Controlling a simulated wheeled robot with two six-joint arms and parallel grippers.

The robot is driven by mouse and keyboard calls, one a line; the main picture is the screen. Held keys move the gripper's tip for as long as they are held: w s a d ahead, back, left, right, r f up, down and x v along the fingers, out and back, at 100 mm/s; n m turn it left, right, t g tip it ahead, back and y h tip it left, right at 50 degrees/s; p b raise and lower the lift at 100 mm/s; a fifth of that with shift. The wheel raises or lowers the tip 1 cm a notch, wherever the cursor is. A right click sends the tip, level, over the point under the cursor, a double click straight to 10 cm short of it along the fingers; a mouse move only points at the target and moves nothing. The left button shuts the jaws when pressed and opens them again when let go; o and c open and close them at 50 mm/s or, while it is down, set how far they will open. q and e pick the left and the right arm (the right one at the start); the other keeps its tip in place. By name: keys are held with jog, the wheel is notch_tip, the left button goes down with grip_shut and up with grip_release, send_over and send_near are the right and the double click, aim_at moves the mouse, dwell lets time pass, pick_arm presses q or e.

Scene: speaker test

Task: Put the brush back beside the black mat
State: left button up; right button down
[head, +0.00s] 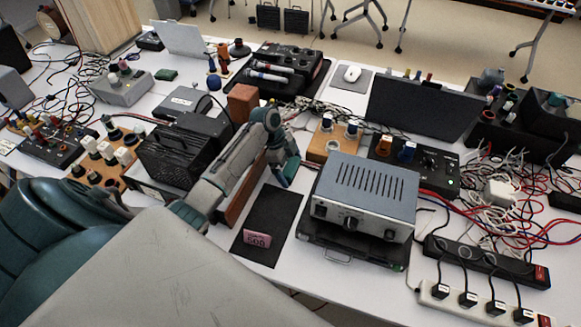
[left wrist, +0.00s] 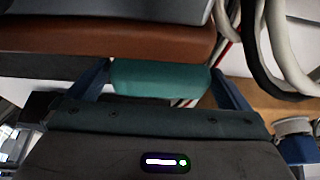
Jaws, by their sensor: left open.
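The black mat (head: 264,238) lies on the white table, left of the grey metal box, with a small pink tag marked 500 (head: 257,239) on it. My left gripper (head: 285,174) is open just above the mat's far end. In the left wrist view a teal rounded piece (left wrist: 160,78) spans the gap between its two fingers. I cannot tell whether this is the brush or whether it touches the fingers. I cannot pick out the brush for certain elsewhere. My right gripper is not in view.
A long brown bar (head: 238,199) stands along the mat's left side; a brown surface (left wrist: 110,42) is close in the left wrist view. A grey metal box (head: 362,195) stands right of the mat. Cables and devices crowd the table. The mat's near part is mostly bare.

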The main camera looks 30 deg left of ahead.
pick_arm(q)
jog(key=p+v, duration=0.8)
jog(key=v, duration=0.3)
jog(key=shift+r+p, duration=0.25)
jog(key=shift+p, duration=0.15)
jog(key=shift+s, duration=0.1)
